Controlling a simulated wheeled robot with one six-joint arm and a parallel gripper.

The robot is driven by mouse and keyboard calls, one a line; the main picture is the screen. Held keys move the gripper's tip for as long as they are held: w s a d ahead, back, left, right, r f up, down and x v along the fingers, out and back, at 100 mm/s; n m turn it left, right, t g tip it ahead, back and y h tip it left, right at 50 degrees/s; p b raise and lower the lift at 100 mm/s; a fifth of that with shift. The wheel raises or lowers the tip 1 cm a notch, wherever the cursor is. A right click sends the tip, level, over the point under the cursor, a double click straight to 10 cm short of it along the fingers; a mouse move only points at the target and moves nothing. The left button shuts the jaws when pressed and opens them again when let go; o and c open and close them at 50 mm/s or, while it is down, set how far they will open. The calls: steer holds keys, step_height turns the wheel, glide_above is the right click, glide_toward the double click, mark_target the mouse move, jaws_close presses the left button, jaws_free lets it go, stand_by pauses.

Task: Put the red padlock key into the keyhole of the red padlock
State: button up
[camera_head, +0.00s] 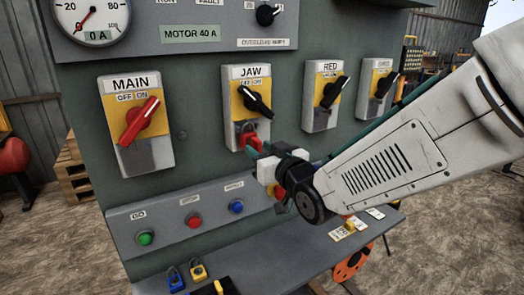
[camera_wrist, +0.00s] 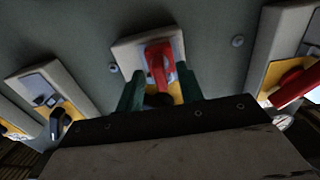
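The red padlock (camera_head: 249,136) hangs at the lower part of the JAW switch (camera_head: 250,98), partly hidden by my gripper. In the wrist view the red padlock (camera_wrist: 160,64) shows between and beyond the two green fingertips. I cannot tell whether the fingers touch the padlock.
The MAIN switch (camera_head: 136,122) with a red handle is to the left. Two more switches are to the right. Below is a button panel (camera_head: 170,228). A blue padlock (camera_head: 176,278) and a yellow padlock (camera_head: 198,272) are on the ledge (camera_head: 275,262).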

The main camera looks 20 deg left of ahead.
steer(key=shift+d, duration=0.1)
stand_by(0.3)
steer(key=v, duration=0.9)
stand_by(0.8)
step_height(320, 180, down, 8)
steer(key=d+g+h, duration=0.2)
steer(key=d+h, duration=0.1)
steer(key=h, duration=0.2)
steer(key=s+d+f+m+g+h, duration=0.1)
steer(key=s+d+f+g+h, duration=0.15)
steer(key=d, duration=0.35)
steer(key=s+d+f+m+g+h, duration=0.1)
steer(key=d+m+h, duration=0.15)
steer(key=d, duration=0.35)
steer(key=s+d+r+m+g+h, duration=0.2)
steer(key=s+d+r+m, duration=0.1)
steer(key=s+d, duration=0.6)
steer(key=s+d+r+m+g+h, duration=0.1)
steer(key=s+d+r+m+g, duration=0.1)
steer(key=s+d, duration=0.7)
steer(key=d+r+m, duration=0.1)
steer(key=d+r, duration=0.1)
steer(key=d, duration=0.4)
steer(key=shift+g+h, duration=0.35)
steer(key=shift+h, duration=0.05)
